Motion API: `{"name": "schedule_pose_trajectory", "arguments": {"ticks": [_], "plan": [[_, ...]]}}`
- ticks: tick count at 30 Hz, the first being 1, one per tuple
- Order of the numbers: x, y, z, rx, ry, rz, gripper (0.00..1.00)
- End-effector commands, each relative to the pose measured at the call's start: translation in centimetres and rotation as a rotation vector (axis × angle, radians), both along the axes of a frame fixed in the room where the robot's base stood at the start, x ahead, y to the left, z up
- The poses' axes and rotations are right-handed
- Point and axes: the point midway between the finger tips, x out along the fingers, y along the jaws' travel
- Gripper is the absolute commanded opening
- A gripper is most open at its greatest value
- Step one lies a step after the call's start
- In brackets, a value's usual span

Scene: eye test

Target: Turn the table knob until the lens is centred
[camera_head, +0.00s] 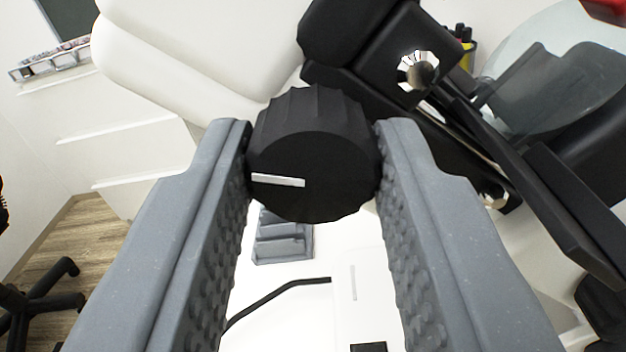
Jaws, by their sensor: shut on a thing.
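A black ridged knob (325,150) with a white line on its face is in the upper middle of the view. The white line lies nearly level, left of the middle of the face. My gripper (313,165) is shut on the knob, with one grey padded finger on its left side and one on its right. A black mechanism with a silver screw (418,70) stands behind the knob to the upper right. I cannot tell for sure which part is the lens.
A large white rounded body (190,55) fills the upper left. A clear round disc (550,80) and black arms are at the right. A black chair base (40,290) stands on the wooden floor at the lower left. A white surface with a grey tray (283,240) and a black cable (275,298) shows between my fingers.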

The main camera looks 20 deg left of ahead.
Motion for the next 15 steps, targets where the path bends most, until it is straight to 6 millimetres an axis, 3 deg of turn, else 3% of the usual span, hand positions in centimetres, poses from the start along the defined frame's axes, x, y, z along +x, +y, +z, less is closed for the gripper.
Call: {"name": "schedule_pose_trajectory", "arguments": {"ticks": [1,2,3,15], "plan": [[0.0,-0.02,-0.01,0.0,0.001,0.0,0.07],[0.0,-0.02,-0.01,0.0,0.001,0.0,0.38],[0.01,-0.02,0.0,0.0,0.001,0.0,0.49],[-0.37,-0.1,0.0,-0.002,0.002,0.0,0.51]]}}
